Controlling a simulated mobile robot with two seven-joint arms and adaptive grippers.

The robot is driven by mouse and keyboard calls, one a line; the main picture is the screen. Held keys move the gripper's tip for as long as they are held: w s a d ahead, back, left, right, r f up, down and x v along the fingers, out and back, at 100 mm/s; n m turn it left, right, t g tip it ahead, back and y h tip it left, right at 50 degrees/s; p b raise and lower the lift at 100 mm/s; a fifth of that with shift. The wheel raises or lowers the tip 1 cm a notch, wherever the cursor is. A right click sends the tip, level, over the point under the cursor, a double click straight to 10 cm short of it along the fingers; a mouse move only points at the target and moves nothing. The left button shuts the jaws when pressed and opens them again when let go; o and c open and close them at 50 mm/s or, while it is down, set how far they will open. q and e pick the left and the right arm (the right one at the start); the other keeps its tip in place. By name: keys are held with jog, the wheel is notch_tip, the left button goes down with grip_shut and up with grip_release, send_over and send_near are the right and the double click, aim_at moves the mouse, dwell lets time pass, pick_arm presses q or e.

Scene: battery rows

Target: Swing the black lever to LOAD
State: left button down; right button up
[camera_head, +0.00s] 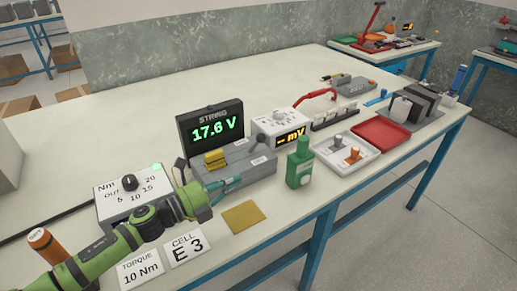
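A dark upright piece (180,164), which looks like the black lever, stands at the left end of the grey battery block (250,170). My green arm passes in front of its lower part, and I cannot read a LOAD mark. My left gripper (238,183), with teal fingers, is at the front left of the block, to the right of the dark piece. The fingers are small and close to the block, so I cannot tell their gap or whether they touch it. A yellow piece (214,159) sits on the block. My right gripper is not in view.
A display (211,130) reading 17.6 V stands behind the block. Cards (188,250) and a tan square (243,217) lie in front. A white tray (337,168) and red tray (381,130) stand farther right.

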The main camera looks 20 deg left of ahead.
aim_at(256, 144)
pick_arm(q)
jog(key=w+d+r+p, duration=0.1)
jog(key=w+d+p, duration=0.2)
jog(key=w, duration=0.8)
jog(key=shift+d+r+p, duration=0.2)
jog(key=shift+r+p, duration=0.15)
jog(key=shift+p, duration=0.05)
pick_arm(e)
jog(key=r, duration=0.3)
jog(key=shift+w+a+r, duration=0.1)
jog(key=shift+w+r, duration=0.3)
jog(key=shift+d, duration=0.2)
pick_arm(q)
jog(key=shift+r, duration=0.15)
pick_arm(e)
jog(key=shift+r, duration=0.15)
pick_arm(q)
jog(key=shift+w+a+r+n+p, duration=0.15)
jog(key=shift+a+r+n+p, duration=0.05)
jog(key=shift+n+p, duration=0.2)
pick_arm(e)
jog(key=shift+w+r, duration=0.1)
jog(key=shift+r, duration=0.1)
